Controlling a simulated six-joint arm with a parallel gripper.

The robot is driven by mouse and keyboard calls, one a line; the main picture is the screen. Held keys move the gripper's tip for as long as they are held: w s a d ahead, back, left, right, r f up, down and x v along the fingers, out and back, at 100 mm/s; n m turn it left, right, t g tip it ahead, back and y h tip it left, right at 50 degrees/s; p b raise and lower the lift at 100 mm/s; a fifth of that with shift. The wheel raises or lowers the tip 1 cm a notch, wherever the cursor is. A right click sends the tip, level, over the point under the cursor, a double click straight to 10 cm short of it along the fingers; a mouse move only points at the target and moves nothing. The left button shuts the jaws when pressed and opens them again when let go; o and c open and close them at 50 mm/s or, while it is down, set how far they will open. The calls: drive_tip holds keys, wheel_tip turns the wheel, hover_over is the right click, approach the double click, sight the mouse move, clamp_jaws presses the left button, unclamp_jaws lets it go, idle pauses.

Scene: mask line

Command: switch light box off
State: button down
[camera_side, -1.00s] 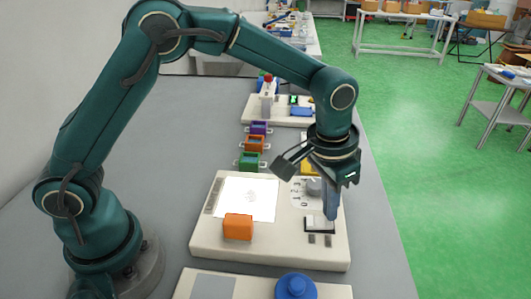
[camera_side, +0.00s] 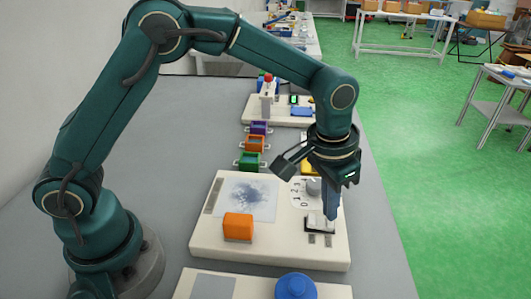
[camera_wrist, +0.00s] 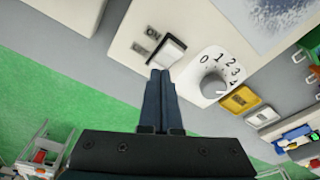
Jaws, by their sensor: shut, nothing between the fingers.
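The light box (camera_side: 210,235) is a cream panel in front of my arm. Its square screen (camera_side: 247,199) is grey with a dark blotchy pattern and unlit. A white rocker switch (camera_side: 319,224) sits at its right side; in the wrist view the switch (camera_wrist: 172,50) lies beside ON and OFF labels. My gripper (camera_side: 331,217) is shut and empty, pointing down with its fingertips at the switch. In the wrist view the fingertips (camera_wrist: 160,73) are at the switch's edge; I cannot tell whether they press it.
A dial (camera_wrist: 212,84) with numbers is close beside the switch. An orange block (camera_side: 238,227) rests on the panel's front left. Green (camera_side: 249,161), orange and purple small trays stand behind. A blue round knob (camera_side: 296,287) is on the nearer panel.

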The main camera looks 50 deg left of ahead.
drive_tip(key=shift+r, duration=3)
drive_tip(key=s+a+r+n+t, duration=0.2)
drive_tip(key=s+a+r+t, duration=0.1)
drive_tip(key=s+a+r, duration=0.55)
drive_tip(key=s+a+f+n, duration=0.1)
drive_tip(key=s+a+f, duration=0.3)
drive_tip(key=s, duration=0.4)
drive_tip(key=shift+s+f+t, duration=0.15)
drive_tip(key=shift+f+t, duration=0.25)
drive_tip(key=shift+f, duration=0.05)
